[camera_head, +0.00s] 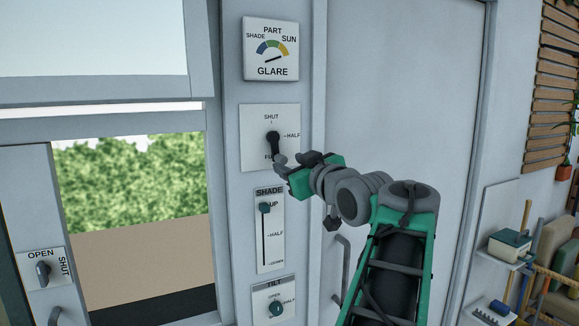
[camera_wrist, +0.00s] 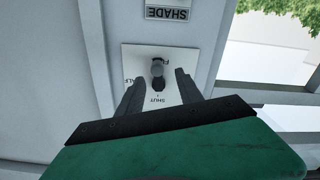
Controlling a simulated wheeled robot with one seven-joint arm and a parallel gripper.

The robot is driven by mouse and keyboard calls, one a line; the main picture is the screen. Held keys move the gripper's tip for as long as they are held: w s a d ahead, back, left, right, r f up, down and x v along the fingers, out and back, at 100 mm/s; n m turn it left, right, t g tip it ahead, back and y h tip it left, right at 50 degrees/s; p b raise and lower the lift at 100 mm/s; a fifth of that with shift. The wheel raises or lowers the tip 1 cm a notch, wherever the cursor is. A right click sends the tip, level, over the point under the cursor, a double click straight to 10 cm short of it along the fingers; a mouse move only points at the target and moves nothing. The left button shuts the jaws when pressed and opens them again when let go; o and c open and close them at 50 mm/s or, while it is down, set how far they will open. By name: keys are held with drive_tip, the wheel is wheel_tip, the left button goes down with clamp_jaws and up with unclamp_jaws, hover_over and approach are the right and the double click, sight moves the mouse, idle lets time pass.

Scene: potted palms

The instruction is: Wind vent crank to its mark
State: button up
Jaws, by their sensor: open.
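The vent crank (camera_head: 274,141) is a black handle on a white plate (camera_head: 251,127) marked SHUT at the top, HALF at the right and a partly hidden word at the bottom. In the head view the handle runs down from the plate's middle, its lower end close to my fingers. My gripper (camera_head: 291,160) is at the plate's lower right. In the wrist view, which is upside down, the crank's grey knob (camera_wrist: 157,68) shows between the tips of my open gripper (camera_wrist: 158,78), with gaps on both sides. I cannot tell the crank's exact angle.
A glare dial (camera_head: 271,48) is above. The SHADE slider (camera_head: 264,232) and TILT knob (camera_head: 276,308) are below. A window with an OPEN/SHUT knob (camera_head: 43,270) is at left. A grey door (camera_head: 400,100) with a handle (camera_head: 342,268) and a shelf (camera_head: 505,249) are at right.

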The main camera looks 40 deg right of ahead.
sight(284, 160)
drive_tip(key=shift+d+f+b, duration=0.1)
drive_tip(key=shift+f+b, duration=0.2)
drive_tip(key=shift+f, duration=0.05)
wheel_tip(284, 160, down, 4)
drive_tip(key=s+d+b, duration=0.1)
drive_tip(key=d+b, duration=0.2)
drive_tip(key=b, duration=0.2)
drive_tip(key=a+r, duration=0.4)
drive_tip(key=r, duration=0.1)
drive_tip(key=shift+n, duration=0.4)
drive_tip(key=x, duration=0.2)
drive_tip(key=p+x, duration=0.1)
drive_tip(key=x, duration=0.2)
drive_tip(key=d+x, duration=0.1)
drive_tip(key=x, duration=0.1)
drive_tip(key=shift+f, duration=0.2)
clamp_jaws()
